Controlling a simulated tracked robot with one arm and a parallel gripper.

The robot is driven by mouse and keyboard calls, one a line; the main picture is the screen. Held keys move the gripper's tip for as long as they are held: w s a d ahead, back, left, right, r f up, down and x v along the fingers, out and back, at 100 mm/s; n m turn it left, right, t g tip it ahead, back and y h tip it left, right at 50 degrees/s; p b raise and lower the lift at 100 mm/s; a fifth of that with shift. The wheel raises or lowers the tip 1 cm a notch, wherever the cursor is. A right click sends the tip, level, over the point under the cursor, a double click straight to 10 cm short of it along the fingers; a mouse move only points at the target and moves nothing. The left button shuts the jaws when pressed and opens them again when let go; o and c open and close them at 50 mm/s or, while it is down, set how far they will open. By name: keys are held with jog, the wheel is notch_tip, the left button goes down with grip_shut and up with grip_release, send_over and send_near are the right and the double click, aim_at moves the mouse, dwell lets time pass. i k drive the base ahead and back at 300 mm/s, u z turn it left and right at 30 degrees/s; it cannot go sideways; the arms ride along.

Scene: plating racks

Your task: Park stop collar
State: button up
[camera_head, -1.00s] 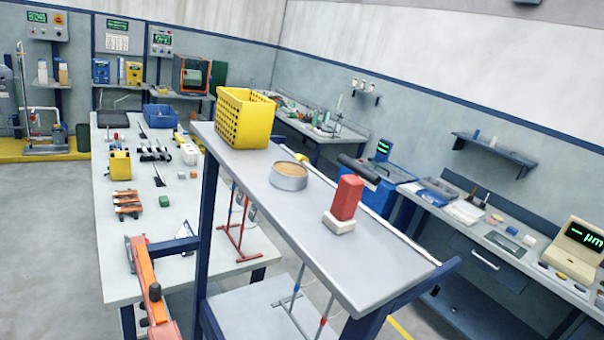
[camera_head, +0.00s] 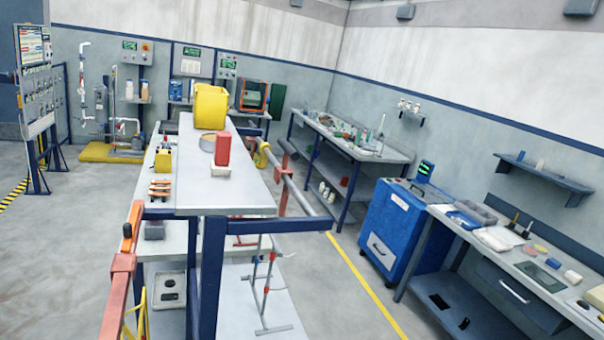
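My gripper does not show in this view. No part can be surely told as the stop collar. An orange bar (camera_head: 134,224) slopes down at the left front, by the end of a dark blue crossbar. A red sleeve-like block (camera_head: 123,263) sits around or on it; I cannot tell which. At the right of the shelf, a grey rail (camera_head: 305,197) runs beside orange-red upright parts (camera_head: 284,184).
The raised grey shelf (camera_head: 225,195) carries a yellow basket (camera_head: 211,108), a round tin (camera_head: 207,142) and a red block (camera_head: 222,149) on a white base. Red and blue racks (camera_head: 268,285) stand below. A blue cabinet (camera_head: 395,232) stands right. Floor between is clear.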

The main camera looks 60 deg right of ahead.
aim_at(263, 159)
jog(key=z, duration=0.25)
jog(key=k, duration=0.1)
jog(key=z, duration=1.15)
jog(key=i, duration=0.7)
